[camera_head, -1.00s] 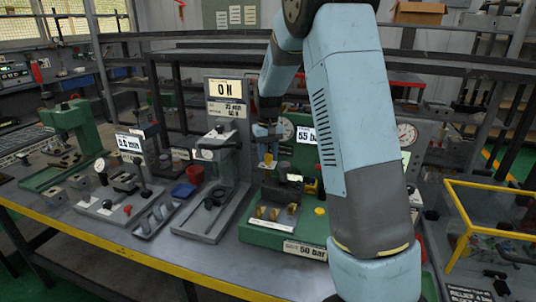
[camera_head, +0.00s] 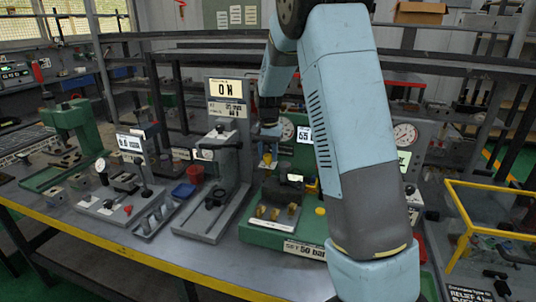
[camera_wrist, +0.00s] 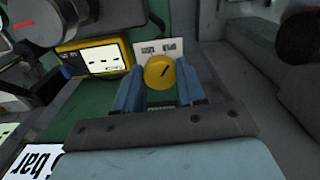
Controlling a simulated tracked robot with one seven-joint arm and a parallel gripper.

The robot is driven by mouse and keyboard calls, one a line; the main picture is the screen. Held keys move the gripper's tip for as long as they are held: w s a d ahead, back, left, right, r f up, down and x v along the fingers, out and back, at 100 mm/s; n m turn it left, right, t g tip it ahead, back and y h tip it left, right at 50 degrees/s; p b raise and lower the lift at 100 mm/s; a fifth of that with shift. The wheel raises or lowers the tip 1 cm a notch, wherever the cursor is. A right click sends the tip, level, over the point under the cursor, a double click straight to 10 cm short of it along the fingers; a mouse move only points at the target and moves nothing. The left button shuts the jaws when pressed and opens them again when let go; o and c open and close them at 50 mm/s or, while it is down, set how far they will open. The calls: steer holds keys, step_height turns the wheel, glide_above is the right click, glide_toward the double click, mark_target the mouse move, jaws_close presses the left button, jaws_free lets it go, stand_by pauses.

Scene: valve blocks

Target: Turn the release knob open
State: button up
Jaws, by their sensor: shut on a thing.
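The yellow round knob (camera_wrist: 160,71), with a dark line on its face, sits between the two blue fingers of my gripper (camera_wrist: 159,88) in the wrist view. My gripper is shut on it. A white label (camera_wrist: 160,50) with upside-down text is behind the knob. In the head view, my gripper (camera_head: 268,152) points down over the green press station, with the yellow knob (camera_head: 267,158) at its fingertips. The knob's inner parts are hidden.
The green base (camera_head: 262,233) bears a "SET 50 bar" plate and another yellow button (camera_head: 320,211). A yellow-framed box (camera_head: 460,215) stands at right.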

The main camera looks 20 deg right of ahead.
mark_target(268, 155)
stand_by(0.3)
steer(key=o, duration=1.1)
steer(key=shift+c, duration=0.2)
step_height(268, 155, up, 14)
steer(key=shift+f, duration=0.15)
